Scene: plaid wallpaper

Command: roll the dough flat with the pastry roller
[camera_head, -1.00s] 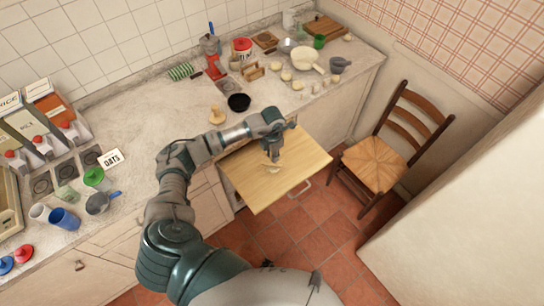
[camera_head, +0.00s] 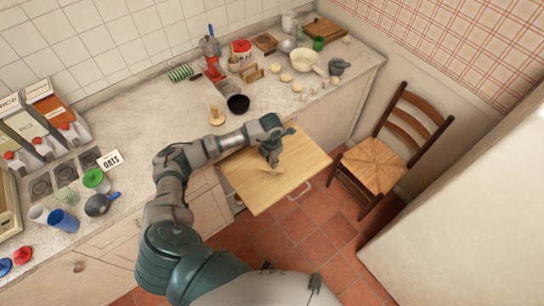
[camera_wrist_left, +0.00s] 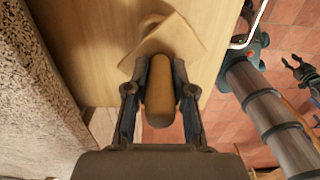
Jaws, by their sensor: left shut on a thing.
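My left gripper (camera_head: 271,158) is over the pull-out wooden board (camera_head: 290,182). It points down at the pale tan dough (camera_head: 264,171). In the left wrist view my left gripper (camera_wrist_left: 160,88) is shut on the tan, rounded pastry roller (camera_wrist_left: 160,100), which lies lengthwise between the fingers.
The counter behind the board holds a black bowl (camera_head: 238,104), a wooden stamp-like item (camera_head: 216,116) and a red appliance (camera_head: 214,66). A wooden chair (camera_head: 385,150) stands right of the board. The board's right part is bare, with a metal handle (camera_head: 300,192) at its front.

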